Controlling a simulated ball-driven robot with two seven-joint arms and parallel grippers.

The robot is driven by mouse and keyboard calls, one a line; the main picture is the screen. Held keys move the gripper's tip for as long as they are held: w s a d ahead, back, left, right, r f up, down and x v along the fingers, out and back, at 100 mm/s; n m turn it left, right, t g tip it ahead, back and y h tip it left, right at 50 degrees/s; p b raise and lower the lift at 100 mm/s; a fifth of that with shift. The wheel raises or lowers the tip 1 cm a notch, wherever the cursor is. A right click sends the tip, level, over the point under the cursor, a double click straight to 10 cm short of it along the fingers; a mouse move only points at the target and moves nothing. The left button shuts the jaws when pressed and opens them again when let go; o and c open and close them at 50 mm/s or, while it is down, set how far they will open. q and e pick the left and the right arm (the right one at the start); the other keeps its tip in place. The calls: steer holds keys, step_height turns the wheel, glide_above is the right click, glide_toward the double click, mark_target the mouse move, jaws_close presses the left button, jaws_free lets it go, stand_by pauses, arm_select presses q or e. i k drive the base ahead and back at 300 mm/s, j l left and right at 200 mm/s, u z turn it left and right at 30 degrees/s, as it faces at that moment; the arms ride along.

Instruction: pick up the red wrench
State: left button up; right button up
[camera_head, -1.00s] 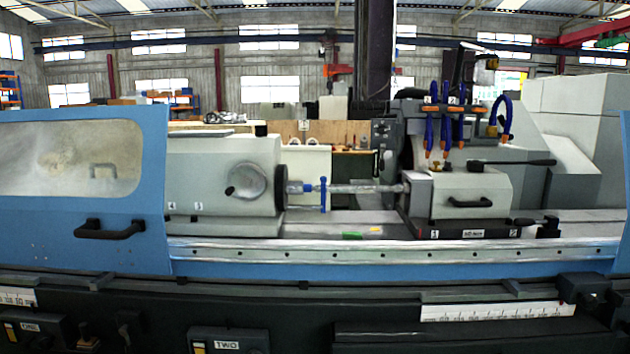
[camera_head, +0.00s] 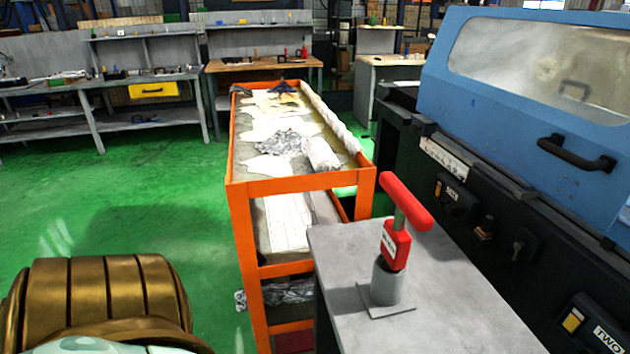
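The red wrench (camera_head: 405,212) stands upright in a grey cylindrical holder (camera_head: 386,284) on a small grey table (camera_head: 440,310), right of centre in the head view. It has a red T-shaped crossbar at the top, a short grey-green shaft and a red block with a small white label below. Its lower end is hidden inside the holder. Neither gripper shows. Only a gold ribbed part and a pale piece of my own body show at the lower left, well apart from the wrench.
An orange cart (camera_head: 303,186) with cloths and crumpled material stands just behind the table. The blue and black grinder (camera_head: 510,110) borders it on the right. Workbenches (camera_head: 140,78) line the back. The green floor (camera_head: 120,200) at left is clear.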

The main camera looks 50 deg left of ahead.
mark_target(396, 245)
steer(key=u, duration=1.15)
